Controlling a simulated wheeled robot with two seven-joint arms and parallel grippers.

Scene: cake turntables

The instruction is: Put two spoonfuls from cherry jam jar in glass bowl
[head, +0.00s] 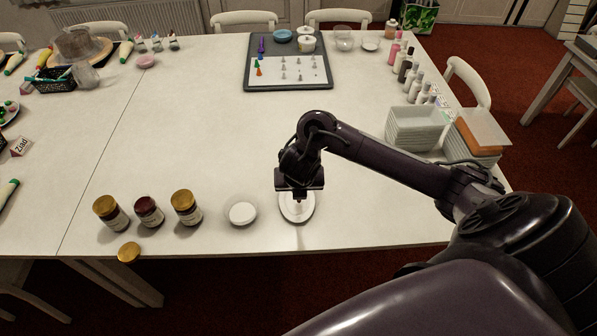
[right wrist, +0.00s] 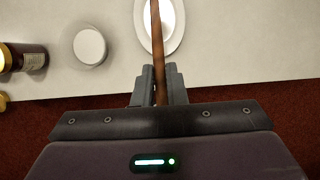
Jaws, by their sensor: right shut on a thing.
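My right gripper (head: 299,187) is above a white oval dish (head: 297,214) near the front edge of the table. In the right wrist view the gripper (right wrist: 157,88) is shut on the brown handle of a spoon (right wrist: 157,45), whose far end lies over the white dish (right wrist: 176,30). Three jars stand further left: a gold-topped one (head: 111,213), a dark-red-topped one (head: 149,212) and another gold-topped one (head: 186,207). Their labels are unreadable. My left gripper is not in view.
A loose gold lid (head: 128,252) lies at the table's front edge. Clear stacked containers (head: 418,128) stand at the right. A grey tray (head: 262,83) holds a white sheet with small cones at the back. The middle of the table is clear.

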